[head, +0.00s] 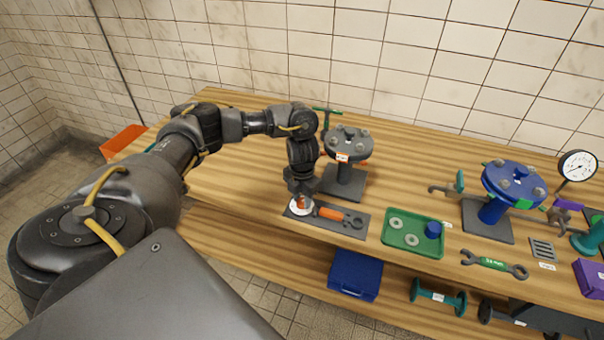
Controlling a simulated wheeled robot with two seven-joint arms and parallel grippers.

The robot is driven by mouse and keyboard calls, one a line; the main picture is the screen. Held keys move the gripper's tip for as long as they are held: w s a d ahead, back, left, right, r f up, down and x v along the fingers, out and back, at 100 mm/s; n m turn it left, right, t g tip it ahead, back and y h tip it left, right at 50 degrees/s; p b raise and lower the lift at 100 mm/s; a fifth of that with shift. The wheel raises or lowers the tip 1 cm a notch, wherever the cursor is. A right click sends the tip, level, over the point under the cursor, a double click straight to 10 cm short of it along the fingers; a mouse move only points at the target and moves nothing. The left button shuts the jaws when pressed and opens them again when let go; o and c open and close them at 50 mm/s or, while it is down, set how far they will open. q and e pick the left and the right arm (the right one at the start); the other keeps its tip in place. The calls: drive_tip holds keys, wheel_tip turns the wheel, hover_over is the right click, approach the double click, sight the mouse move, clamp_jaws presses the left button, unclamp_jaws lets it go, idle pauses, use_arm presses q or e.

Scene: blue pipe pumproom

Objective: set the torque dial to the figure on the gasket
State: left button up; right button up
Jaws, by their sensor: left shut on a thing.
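My left gripper (301,193) points down and is shut on the orange knob (301,202) at the left end of a dark mat. A white round dial face (297,210) shows below the knob, partly covered by the fingers; its figures are too small to read. An orange-and-grey wrench (340,216) lies on the same mat, right of the dial. Pale ring gaskets (396,223) lie in a green tray (389,241); I can make out no figure on them. A grey flange stand (346,183) behind the mat bears a small white-and-orange tag (342,157), unreadable here. My right gripper is out of view.
A blue flange stand (491,211), a pressure gauge (577,166) and a grey-and-green wrench (493,264) are on the right. A blue case (355,274) is on the lower shelf. The wooden bench (235,170) is clear left of the dial.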

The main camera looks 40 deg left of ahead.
sight(302, 201)
use_arm(q)
drive_tip(key=shift+m, duration=0.3)
drive_tip(key=o, duration=1)
wheel_tip(302, 201, up, 11)
drive_tip(key=shift+f+p, duration=0.1)
drive_tip(key=shift+p, duration=0.35)
